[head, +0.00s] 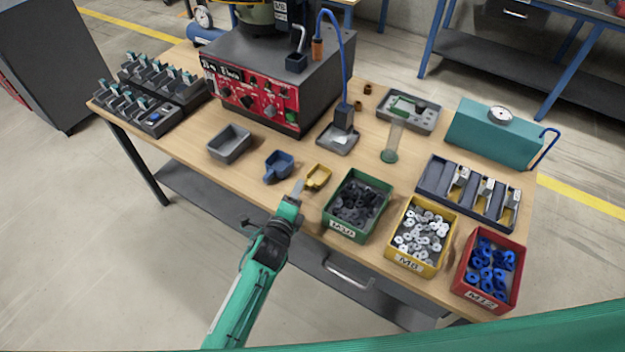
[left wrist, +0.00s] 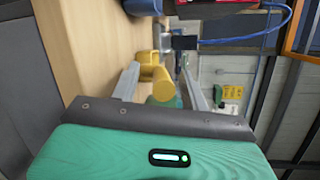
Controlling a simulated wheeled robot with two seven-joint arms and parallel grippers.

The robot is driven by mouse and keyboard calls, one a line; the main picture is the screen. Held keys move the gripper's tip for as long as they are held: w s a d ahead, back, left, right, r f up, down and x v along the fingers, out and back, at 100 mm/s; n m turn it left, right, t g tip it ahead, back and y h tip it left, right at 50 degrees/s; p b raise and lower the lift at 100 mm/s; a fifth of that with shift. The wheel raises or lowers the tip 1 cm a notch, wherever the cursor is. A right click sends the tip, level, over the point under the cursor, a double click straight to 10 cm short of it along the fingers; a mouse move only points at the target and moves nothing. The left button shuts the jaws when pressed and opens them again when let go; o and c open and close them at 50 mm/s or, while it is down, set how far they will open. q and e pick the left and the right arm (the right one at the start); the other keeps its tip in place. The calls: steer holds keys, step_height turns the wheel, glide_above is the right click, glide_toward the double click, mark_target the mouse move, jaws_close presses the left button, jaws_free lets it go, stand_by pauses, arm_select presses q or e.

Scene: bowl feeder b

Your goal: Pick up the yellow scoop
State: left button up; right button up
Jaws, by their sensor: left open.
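The yellow scoop (head: 318,177) lies on the wooden table near its front edge, between the blue scoop (head: 279,165) and the green bin. My left gripper (head: 298,187) is at the table's front edge, just left of the yellow scoop. In the left wrist view the jaws stand apart, and the yellow scoop (left wrist: 153,73) shows between the two fingers, beyond or level with their tips. I cannot tell whether a finger touches it. No grip on it shows. My right gripper is in neither view.
A green bin (head: 330,222) of dark parts stands close right of the yellow scoop. A yellow bin (head: 397,258) and a red bin (head: 466,291) follow along the front edge. A grey tray (head: 229,143) stands left of the blue scoop. The red-panelled feeder (head: 262,98) is behind.

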arm_select(q)
steer(key=shift+w+d+f, duration=0.1)
steer(key=shift+w+d, duration=0.15)
steer(key=shift+w, duration=0.4)
jaws_close()
step_height(320, 180, up, 20)
stand_by(0.3)
